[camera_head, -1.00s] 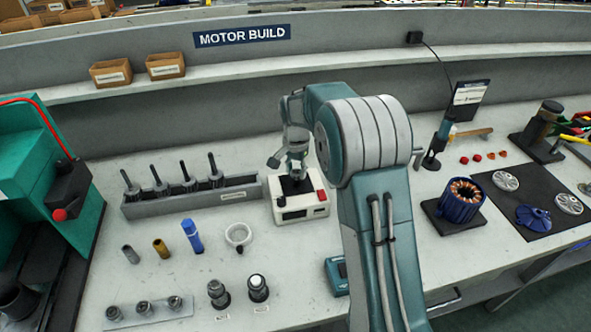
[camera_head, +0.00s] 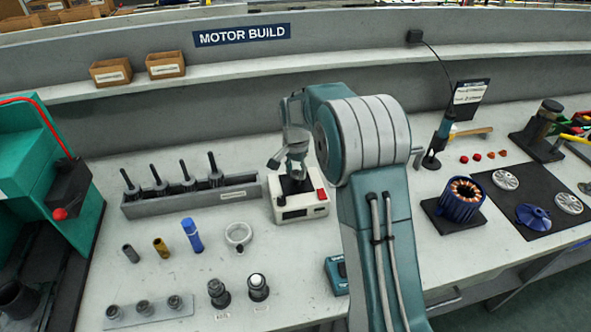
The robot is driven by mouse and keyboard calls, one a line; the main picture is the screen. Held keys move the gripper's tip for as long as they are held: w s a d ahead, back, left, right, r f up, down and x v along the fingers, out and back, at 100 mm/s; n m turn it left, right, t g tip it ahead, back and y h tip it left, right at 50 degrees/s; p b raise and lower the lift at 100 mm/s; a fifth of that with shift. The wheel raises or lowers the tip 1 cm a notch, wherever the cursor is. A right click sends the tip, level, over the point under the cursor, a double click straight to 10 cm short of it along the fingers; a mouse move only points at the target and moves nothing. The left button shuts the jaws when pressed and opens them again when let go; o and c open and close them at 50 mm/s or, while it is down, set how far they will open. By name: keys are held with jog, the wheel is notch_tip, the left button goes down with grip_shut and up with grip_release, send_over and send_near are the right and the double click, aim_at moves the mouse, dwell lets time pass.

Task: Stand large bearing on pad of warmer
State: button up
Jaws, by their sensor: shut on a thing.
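The warmer (camera_head: 300,208) is a small cream box with a dark pad (camera_head: 291,187) on top, a red button on its right and a display on its front. It stands at the middle of the bench. My gripper (camera_head: 294,167) points down right over the pad, at or just above it. It is shut on a small piece, taken as the large bearing, which the fingers mostly hide. I cannot tell whether that piece touches the pad.
A rack (camera_head: 192,195) with several upright tools stands just left of the warmer. A white ring (camera_head: 238,236), a blue tube (camera_head: 192,236) and small parts lie in front. A motor stator (camera_head: 461,199) is to the right. Shelf boxes (camera_head: 166,65) are behind.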

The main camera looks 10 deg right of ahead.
jog(key=shift+f, duration=0.45)
dwell(0.7)
jog(key=o, duration=0.9)
jog(key=shift+o, duration=0.2)
jog(key=shift+o, duration=0.9)
jog(key=shift+r, duration=3)
